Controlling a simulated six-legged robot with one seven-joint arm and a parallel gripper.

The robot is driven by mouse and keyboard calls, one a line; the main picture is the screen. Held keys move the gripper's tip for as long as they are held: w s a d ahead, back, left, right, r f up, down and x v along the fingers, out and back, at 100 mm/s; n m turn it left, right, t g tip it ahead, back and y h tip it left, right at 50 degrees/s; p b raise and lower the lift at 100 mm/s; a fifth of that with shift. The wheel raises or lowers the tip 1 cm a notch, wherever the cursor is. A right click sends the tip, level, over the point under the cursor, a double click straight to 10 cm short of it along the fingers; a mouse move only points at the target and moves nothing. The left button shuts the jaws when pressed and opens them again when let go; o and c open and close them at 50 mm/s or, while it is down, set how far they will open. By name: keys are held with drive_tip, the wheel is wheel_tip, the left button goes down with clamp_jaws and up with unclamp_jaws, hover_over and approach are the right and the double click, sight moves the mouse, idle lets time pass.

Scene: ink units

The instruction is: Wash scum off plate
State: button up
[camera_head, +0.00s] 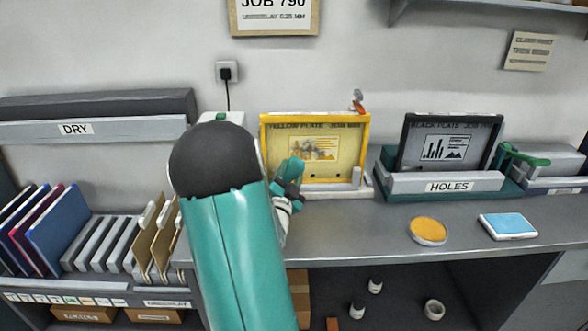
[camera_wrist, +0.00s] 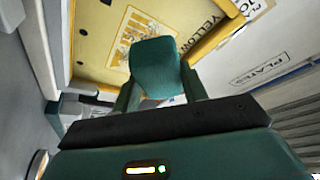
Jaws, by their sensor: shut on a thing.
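The yellow plate (camera_head: 347,162) stands upright at the back of the counter, marked "YELLOW PLATE". Brownish-grey smudges (camera_head: 302,153) lie over the left of its printed picture. My gripper (camera_head: 288,180) is in front of the plate's lower left part. It is shut on a teal block (camera_wrist: 155,62), which also shows in the head view (camera_head: 291,168). In the wrist view the block overlaps the lower part of the yellow plate (camera_wrist: 95,35). I cannot tell whether it touches the plate. My arm hides the counter to the left.
A black plate (camera_head: 447,140) stands in a teal holder labelled "HOLES" (camera_head: 445,184). A round orange-topped dish (camera_head: 428,229) and a light-blue pad (camera_head: 508,225) lie on the right counter. Folders (camera_head: 58,228) and a "DRY" rack (camera_head: 100,130) are left. The front middle counter (camera_head: 345,230) is clear.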

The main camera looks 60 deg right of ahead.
sight(295, 149)
drive_tip(key=shift+d+f, duration=0.15)
drive_tip(key=shift+d, duration=0.35)
drive_tip(key=shift+d+f, duration=0.15)
drive_tip(key=shift+d, duration=0.35)
drive_tip(key=shift+w+a+r, duration=0.15)
drive_tip(key=shift+a+r, duration=0.05)
drive_tip(key=shift+w+d, duration=0.1)
drive_tip(key=shift+d, duration=0.1)
drive_tip(key=shift+w+d+f, duration=0.15)
drive_tip(key=shift+w+d, duration=0.05)
drive_tip(key=shift+d, duration=0.4)
drive_tip(key=shift+w+d, duration=0.35)
drive_tip(key=shift+d, duration=0.2)
drive_tip(key=shift+w+d, duration=0.25)
drive_tip(key=shift+d, duration=0.25)
drive_tip(key=shift+w+d, duration=0.25)
drive_tip(key=shift+d, duration=0.2)
drive_tip(key=shift+w+d, duration=0.25)
drive_tip(key=shift+d, duration=0.25)
drive_tip(key=shift+w+d, duration=0.25)
drive_tip(key=shift+d, duration=0.25)
drive_tip(key=shift+s, duration=0.1)
